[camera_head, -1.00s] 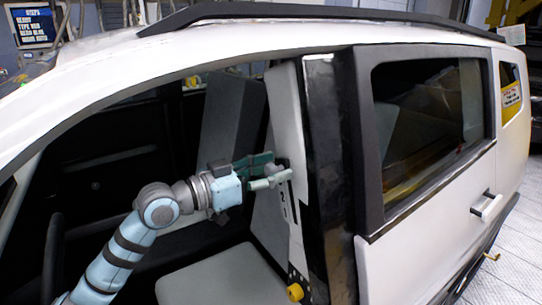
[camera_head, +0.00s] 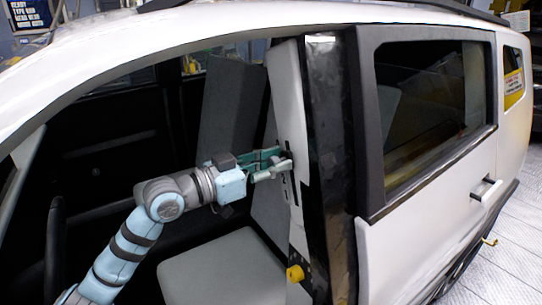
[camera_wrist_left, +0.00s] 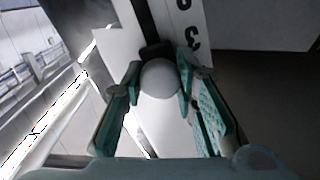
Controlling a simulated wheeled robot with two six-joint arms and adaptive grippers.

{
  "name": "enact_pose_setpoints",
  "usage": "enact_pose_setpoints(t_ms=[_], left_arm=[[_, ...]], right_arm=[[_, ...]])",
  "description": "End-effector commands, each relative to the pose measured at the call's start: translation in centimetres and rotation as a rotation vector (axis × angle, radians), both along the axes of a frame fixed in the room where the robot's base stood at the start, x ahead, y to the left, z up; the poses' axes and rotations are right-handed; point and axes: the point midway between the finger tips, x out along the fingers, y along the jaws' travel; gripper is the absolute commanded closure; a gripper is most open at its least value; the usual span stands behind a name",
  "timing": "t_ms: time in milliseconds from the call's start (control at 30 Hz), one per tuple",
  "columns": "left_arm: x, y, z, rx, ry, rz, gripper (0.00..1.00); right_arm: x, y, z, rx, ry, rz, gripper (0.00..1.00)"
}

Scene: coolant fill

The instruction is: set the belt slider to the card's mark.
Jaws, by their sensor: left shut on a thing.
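My left gripper (camera_head: 286,164) reaches through the open front of the car to the light pillar panel (camera_head: 286,90). Its green fingers are shut on the belt slider's round grey knob. In the left wrist view the knob (camera_wrist_left: 160,79) sits between the fingers of my left gripper (camera_wrist_left: 160,90). A dark slot shows in the panel beyond the knob. Black scale figures, one of them a 3 (camera_wrist_left: 194,38), are printed beside the slot. The fingers cover part of the scale, so the slider's exact setting cannot be read. I cannot make out the card. My right gripper is not in view.
A dark pillar strip (camera_head: 328,150) and the white rear door (camera_head: 430,235) stand right. A screen with text (camera_head: 33,13) hangs upper left.

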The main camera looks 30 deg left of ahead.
Motion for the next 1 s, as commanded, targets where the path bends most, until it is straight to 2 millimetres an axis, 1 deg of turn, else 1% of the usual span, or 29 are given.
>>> enact_pose_setpoints(t_ms=[33,100,200,300,433,733,767,800,867,1000], left_arm=[[-0.1,-0.4,-2.0,-0.002,0.003,-0.002,1.0],[-0.3,-0.9,-4.1,-0.003,0.004,-0.002,1.0],[-0.6,-1.7,-6.7,-0.003,0.004,-0.002,1.0],[-0.9,-2.2,-8.6,-0.002,0.004,-0.001,1.0],[-1.1,-2.6,-9.5,-0.001,0.002,-0.001,1.0],[-1.1,-2.6,-9.7,0.0,0.01,-0.001,1.0],[-1.1,-2.6,-9.7,0.001,0.011,-0.001,0.7],[-1.1,-2.6,-9.8,0.001,0.011,-0.001,0.64],[-1.1,-2.6,-9.7,0.0,0.009,-0.001,0.54],[-1.1,-2.6,-9.6,0.0,0.006,0.0,0.53]], right_arm=[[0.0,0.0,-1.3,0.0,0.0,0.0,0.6],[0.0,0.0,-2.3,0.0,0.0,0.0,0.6],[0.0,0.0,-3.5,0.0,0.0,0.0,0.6],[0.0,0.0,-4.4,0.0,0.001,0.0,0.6],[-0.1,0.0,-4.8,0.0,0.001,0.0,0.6],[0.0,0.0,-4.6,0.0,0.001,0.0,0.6],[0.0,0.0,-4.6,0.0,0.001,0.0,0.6],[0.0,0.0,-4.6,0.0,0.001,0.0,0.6],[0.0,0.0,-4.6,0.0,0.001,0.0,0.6],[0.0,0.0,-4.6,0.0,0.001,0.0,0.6]])
